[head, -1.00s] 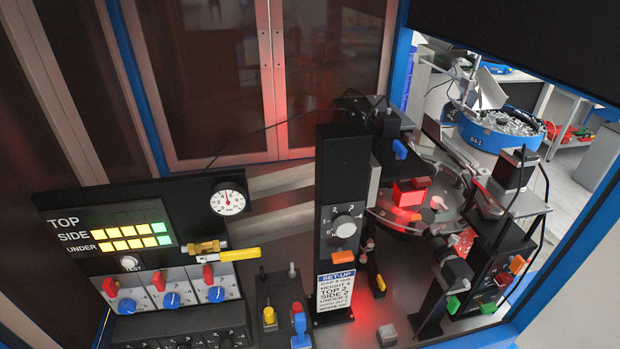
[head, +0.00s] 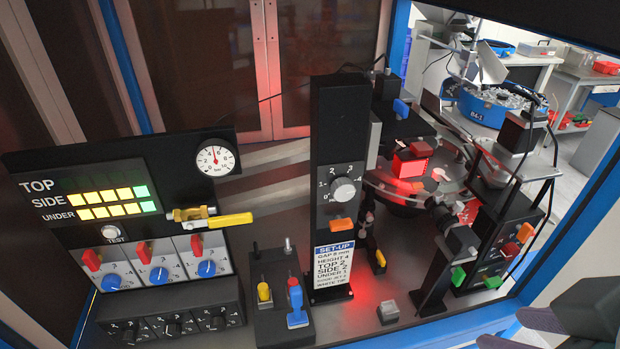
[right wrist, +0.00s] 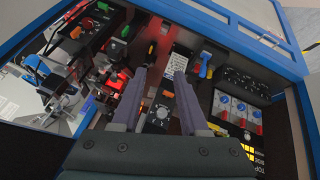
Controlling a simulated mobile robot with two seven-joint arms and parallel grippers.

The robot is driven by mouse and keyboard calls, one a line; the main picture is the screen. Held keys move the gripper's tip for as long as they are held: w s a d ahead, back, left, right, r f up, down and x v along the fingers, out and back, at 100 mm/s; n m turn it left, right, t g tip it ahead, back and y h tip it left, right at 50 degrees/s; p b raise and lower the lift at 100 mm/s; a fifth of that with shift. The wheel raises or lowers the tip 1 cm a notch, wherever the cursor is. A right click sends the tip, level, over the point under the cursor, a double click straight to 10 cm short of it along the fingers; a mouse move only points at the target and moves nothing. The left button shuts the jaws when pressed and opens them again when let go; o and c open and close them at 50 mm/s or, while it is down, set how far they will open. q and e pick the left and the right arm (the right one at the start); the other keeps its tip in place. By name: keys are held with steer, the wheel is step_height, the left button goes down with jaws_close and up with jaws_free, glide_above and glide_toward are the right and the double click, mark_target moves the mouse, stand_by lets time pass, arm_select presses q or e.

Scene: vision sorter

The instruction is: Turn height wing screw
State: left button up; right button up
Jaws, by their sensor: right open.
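The black column (head: 327,130) carries a white round knob (head: 343,189) with a numbered scale. An orange wing-shaped screw (head: 341,224) sits below that knob on the column's front; I cannot tell for certain that it is the height screw. My right gripper (head: 500,328) is at the lower right corner of the head view, open and empty, well apart from the column. In the right wrist view, its two grey fingers (right wrist: 157,76) stand apart, with the column's knob (right wrist: 162,113) and orange screw (right wrist: 167,94) showing between them at a distance. My left gripper is not in view.
A set-up card (head: 334,266) on the column reads height 4. A yellow-handled valve (head: 225,221) and switch panel (head: 155,270) lie to the left. A small block with blue and yellow levers (head: 282,308) stands near the column's foot. Sorter cameras and brackets (head: 460,240) crowd the right side.

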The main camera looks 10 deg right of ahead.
steer(key=w+d+f+n+t+h+b, duration=0.1)
steer(key=w+f+n+t+b, duration=0.15)
steer(key=w+f+b, duration=0.3)
steer(key=n+t+y+b, duration=0.3)
steer(key=n+t+b, duration=0.8)
steer(key=b, duration=0.9)
glide_toward(343, 229)
steer(key=shift+n+g, duration=0.85)
steer(key=w, duration=0.2)
steer(key=w+r, duration=0.1)
steer(key=w, duration=0.2)
steer(key=w+p, duration=0.1)
steer(key=w, duration=0.1)
steer(key=shift+w+a+r, duration=0.1)
steer(key=shift+w+r, duration=0.05)
steer(key=shift+r, duration=0.15)
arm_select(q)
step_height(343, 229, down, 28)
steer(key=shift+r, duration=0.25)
arm_select(e)
steer(key=shift+w, duration=0.6)
steer(key=c, duration=0.7)
